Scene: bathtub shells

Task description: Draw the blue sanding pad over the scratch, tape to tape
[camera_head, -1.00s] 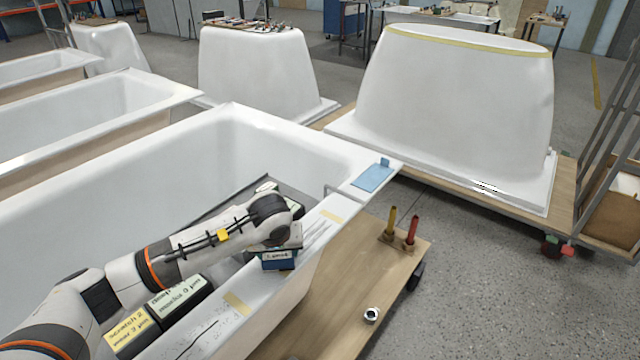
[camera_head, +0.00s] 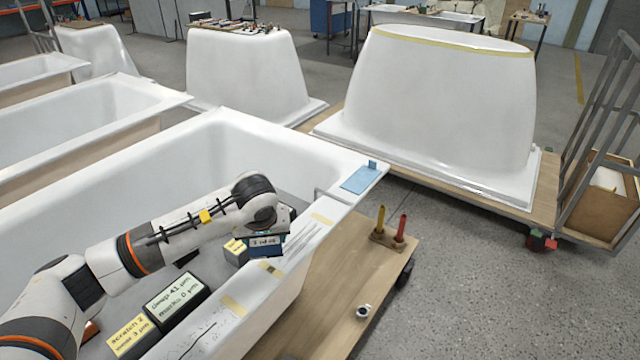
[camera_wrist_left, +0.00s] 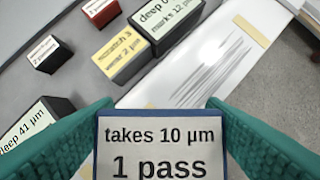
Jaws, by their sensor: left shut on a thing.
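My left gripper (camera_head: 268,232) is shut on the blue sanding pad (camera_head: 266,251), over the bathtub's inner rim edge. In the left wrist view the pad's label (camera_wrist_left: 155,150) reads "takes 10 µm 1 pass", between my green fingers. Whether the pad touches the rim cannot be told. A scratch of several grey lines (camera_head: 302,238) runs along the white rim, also in the wrist view (camera_wrist_left: 215,72). Tape strips lie at its far end (camera_head: 322,219) and near end (camera_head: 270,267). The near strip has a dark patch. My right gripper is not in view.
Label blocks (camera_head: 175,300) stand inside the tub; one reads "scratch 2". Another dark scratch (camera_head: 202,338) lies nearer, beside tape (camera_head: 234,305). A blue sheet (camera_head: 362,179) lies on the far rim corner. Red and yellow handles (camera_head: 401,228) stand on the wooden cart (camera_head: 330,290).

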